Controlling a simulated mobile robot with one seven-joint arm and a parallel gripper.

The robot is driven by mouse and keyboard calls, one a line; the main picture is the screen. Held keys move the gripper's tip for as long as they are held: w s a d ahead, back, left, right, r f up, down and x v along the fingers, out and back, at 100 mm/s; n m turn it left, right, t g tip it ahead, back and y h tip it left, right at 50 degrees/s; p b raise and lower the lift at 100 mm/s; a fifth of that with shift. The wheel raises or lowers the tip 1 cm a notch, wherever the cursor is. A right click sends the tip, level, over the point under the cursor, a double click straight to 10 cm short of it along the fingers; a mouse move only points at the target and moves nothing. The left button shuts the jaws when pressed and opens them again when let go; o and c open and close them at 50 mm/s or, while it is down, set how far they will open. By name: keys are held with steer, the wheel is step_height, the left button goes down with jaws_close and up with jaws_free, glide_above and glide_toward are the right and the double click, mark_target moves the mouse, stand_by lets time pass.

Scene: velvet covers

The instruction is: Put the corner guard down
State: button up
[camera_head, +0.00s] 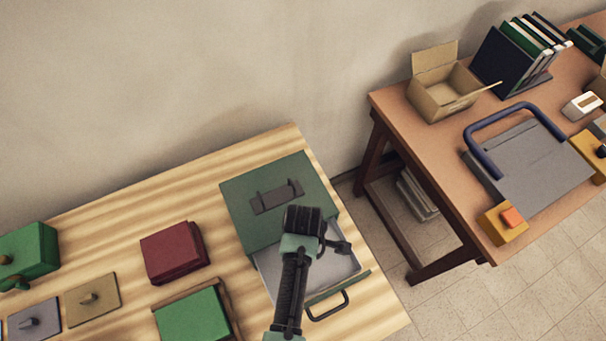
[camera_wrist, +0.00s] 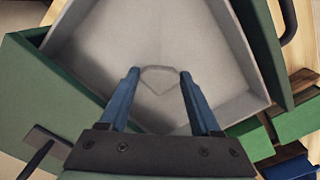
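My gripper (camera_wrist: 159,74) is over the open drawer (camera_wrist: 205,40) of a green box (camera_head: 240,205), with its blue fingers set apart and pointing down into it. A small pale grey piece, seemingly the corner guard (camera_wrist: 160,78), spans the gap between the fingertips in the wrist view. Its outline is faint against the grey drawer floor, and its height above that floor is hard to judge. In the head view my gripper (camera_head: 336,246) is above the drawer, and the corner guard cannot be made out there.
The drawer has a dark handle (camera_head: 328,306) at its front. A dark red box (camera_head: 173,252) and a green block (camera_head: 193,318) stand left on the striped table. A second table (camera_head: 400,105) at the right bears a cardboard box (camera_head: 440,100) and books. A floor gap separates the tables.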

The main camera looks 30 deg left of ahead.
steer(key=o, duration=0.3)
steer(key=shift+o, duration=0.2)
steer(key=shift+r, duration=0.1)
step_height(320, 180, up, 12)
steer(key=shift+r, duration=0.15)
